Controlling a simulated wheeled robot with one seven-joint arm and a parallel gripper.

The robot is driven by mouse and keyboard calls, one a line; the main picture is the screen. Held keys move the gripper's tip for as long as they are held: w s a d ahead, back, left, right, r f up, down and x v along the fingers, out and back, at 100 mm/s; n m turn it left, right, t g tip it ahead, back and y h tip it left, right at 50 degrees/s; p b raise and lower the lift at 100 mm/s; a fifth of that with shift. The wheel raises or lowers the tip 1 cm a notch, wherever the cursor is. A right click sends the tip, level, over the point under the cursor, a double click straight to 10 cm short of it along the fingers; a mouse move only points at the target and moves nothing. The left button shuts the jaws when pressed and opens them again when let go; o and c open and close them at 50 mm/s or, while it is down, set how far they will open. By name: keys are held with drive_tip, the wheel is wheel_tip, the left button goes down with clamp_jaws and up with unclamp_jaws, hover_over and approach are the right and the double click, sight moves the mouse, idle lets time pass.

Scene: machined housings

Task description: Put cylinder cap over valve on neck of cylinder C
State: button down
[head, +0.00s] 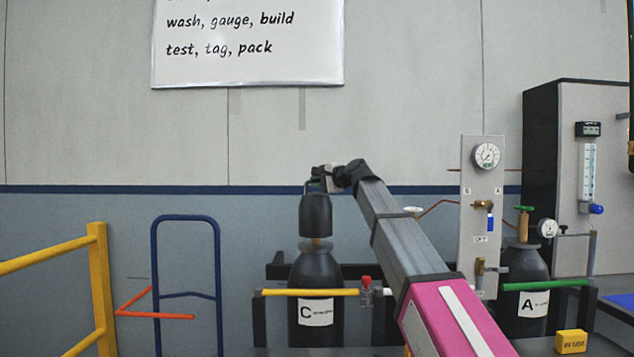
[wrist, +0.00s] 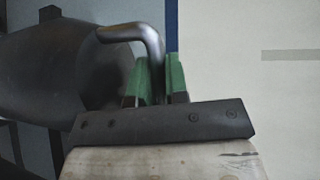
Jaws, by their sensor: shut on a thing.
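The dark cylinder cap (head: 316,214) is upright, directly above the neck of cylinder C (head: 316,272) in the head view. A little of the brass-coloured valve (head: 316,242) shows below the cap's lower edge; the rest of the valve is hidden. I cannot tell whether the cap touches the neck. My gripper (head: 318,180) is above the cap, shut on its handle. In the wrist view, the green fingers of my gripper (wrist: 162,80) close around the bent metal handle (wrist: 140,34) of the cap (wrist: 60,72).
Cylinder A (head: 522,265) with a green-handled valve stands at the right beside a gauge panel (head: 481,210). A yellow bar (head: 310,292) crosses in front of cylinder C. A blue hand-truck frame (head: 186,218) and yellow railing (head: 98,285) stand left. An "IN USE" block (head: 571,341) sits lower right.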

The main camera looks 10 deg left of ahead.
drive_tip(key=shift+f, duration=1.65)
drive_tip(key=c, duration=1.1)
unclamp_jaws()
drive_tip(key=shift+o, duration=0.2)
drive_tip(key=v, duration=1)
drive_tip(key=shift+s+d, duration=0.2)
drive_tip(key=shift+d, duration=0.15)
